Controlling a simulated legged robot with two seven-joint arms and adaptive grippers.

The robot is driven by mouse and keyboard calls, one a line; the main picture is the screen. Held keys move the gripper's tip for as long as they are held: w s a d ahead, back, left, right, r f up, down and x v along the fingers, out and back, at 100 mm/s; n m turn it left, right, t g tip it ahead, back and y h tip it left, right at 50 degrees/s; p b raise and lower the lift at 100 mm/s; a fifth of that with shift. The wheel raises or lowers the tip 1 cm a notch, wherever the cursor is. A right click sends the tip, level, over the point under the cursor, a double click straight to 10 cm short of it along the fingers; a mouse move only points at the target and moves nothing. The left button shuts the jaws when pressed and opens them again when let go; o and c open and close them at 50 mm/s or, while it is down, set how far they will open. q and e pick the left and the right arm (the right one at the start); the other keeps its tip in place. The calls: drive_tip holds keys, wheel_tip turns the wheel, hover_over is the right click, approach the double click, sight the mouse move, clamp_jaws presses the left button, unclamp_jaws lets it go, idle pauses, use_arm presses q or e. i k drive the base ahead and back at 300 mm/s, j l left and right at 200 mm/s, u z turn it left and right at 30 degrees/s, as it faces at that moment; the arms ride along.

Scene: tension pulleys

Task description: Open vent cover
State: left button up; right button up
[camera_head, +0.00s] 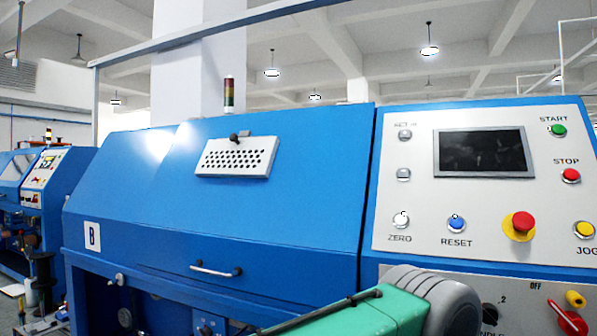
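The vent cover (236,158) is a white plate with rows of dark holes, set on the sloped blue front panel (300,190) of the machine. A small black knob (233,137) sits at its top edge. The cover appears to lie along the panel; its side edge shows a little on the right. I cannot tell whether it is latched. Neither of my grippers is in view, and nothing touches the cover.
A control panel (393,238) with screen and buttons stands right of the blue panel. A handle (215,271) is below the cover. A green and grey ribbed part (395,305) rises at the bottom. The space before the cover looks clear.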

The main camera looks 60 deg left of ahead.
sight(252, 158)
drive_tip(key=u, duration=2.3)
